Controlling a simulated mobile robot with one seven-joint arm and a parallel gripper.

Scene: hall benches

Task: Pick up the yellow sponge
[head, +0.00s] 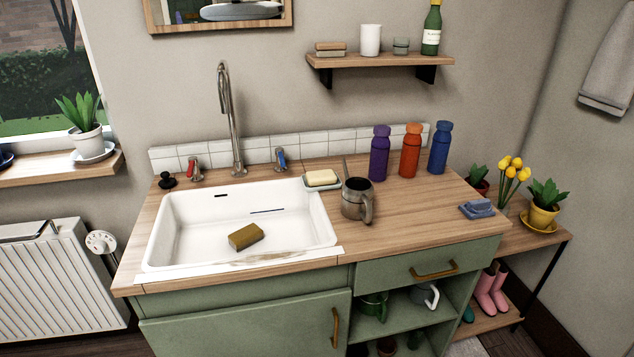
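A brownish-yellow block (246,236), which looks like the yellow sponge, lies in the white sink (180,215). It rests at a slant on the basin floor, near the front wall and right of the middle. A pale yellow bar (322,177), which looks like soap, lies on a small dish (309,186) at the sink's back right corner. My gripper is not in view.
A metal mug (355,201) stands just right of the sink. Purple, orange and blue bottles (410,152) stand behind it. The tall tap (235,130) rises behind the basin. A blue brush-like item (477,208) lies at the right; the wooden counter (420,215) between is clear.

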